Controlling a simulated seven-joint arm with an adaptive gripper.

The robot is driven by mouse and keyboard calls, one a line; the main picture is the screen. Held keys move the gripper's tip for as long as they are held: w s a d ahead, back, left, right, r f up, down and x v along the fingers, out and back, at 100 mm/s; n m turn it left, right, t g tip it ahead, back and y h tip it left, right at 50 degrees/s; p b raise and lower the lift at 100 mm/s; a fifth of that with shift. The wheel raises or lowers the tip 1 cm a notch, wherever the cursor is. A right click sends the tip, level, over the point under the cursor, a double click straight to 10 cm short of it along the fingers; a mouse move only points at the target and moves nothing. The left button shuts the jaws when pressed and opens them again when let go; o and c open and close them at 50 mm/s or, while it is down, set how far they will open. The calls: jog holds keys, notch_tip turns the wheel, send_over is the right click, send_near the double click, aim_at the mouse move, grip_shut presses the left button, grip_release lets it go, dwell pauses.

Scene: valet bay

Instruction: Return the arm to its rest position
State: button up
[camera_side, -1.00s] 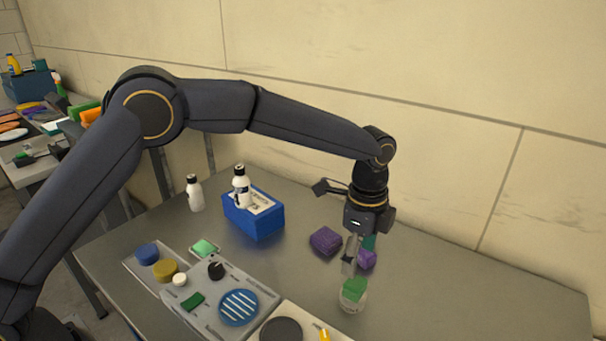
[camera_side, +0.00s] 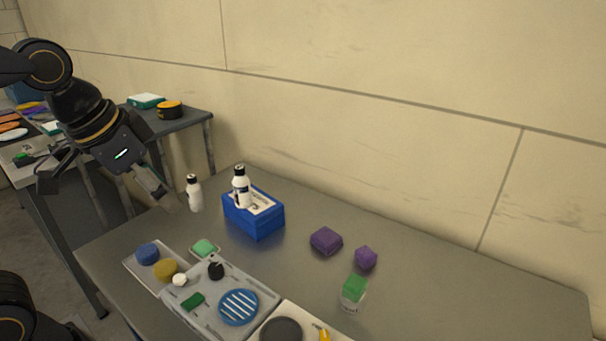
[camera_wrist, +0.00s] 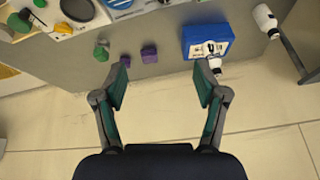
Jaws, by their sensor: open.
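My gripper (camera_wrist: 160,85) is open and empty in the wrist view, its two fingers spread wide with nothing between them but wall and table edge beyond. In the side view my gripper (camera_side: 150,188) is at the left, tilted down to the right, above the left end of the grey table (camera_side: 440,290). It appears apart from the white bottle (camera_side: 195,195) just to its right. My arm is folded back at the upper left of the side view, and most of it is outside the picture.
A blue box (camera_side: 256,219) carries another white bottle (camera_side: 241,188). Two purple blocks (camera_side: 326,240) and a clear jar with a green top (camera_side: 354,292) stand to the right. A grey tray (camera_side: 262,292) holds pads at the front. The table's right end is clear.

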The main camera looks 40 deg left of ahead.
jog(key=s+n, duration=0.1)
jog(key=s+a+f, duration=0.1)
jog(key=s, duration=0.1)
jog(key=s+f+n, duration=0.1)
jog(key=shift+s+a+f+n+t, duration=0.15)
jog(key=shift+a+n+t, duration=0.15)
jog(key=shift+a+t, duration=0.1)
dwell(0.9)
